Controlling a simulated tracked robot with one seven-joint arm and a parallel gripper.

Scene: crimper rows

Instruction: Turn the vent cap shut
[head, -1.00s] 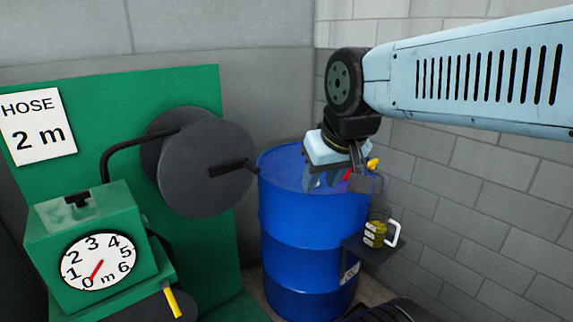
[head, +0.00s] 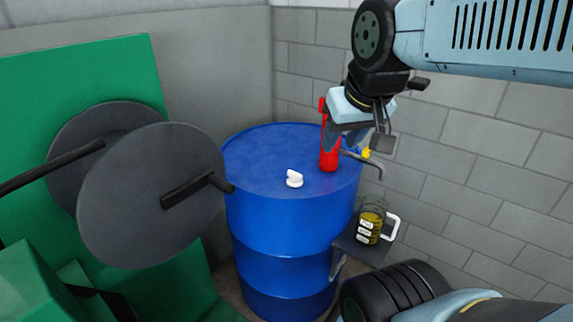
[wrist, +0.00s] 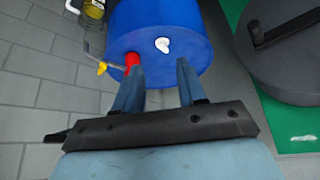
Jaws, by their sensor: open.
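The vent cap (head: 294,178) is a small white knob on top of the blue drum (head: 283,223), left of the red pump. It also shows in the wrist view (wrist: 162,45), beyond my fingertips and roughly between them. My gripper (head: 347,143) is open and empty, above the right rear part of the drum, to the right of the cap and apart from it. In the wrist view my gripper's fingers (wrist: 160,72) are spread wide. I cannot tell from the cap's looks how far it is turned.
A jug of yellow liquid (head: 369,226) sits on a dark shelf at the drum's right. Block walls close the back and right.

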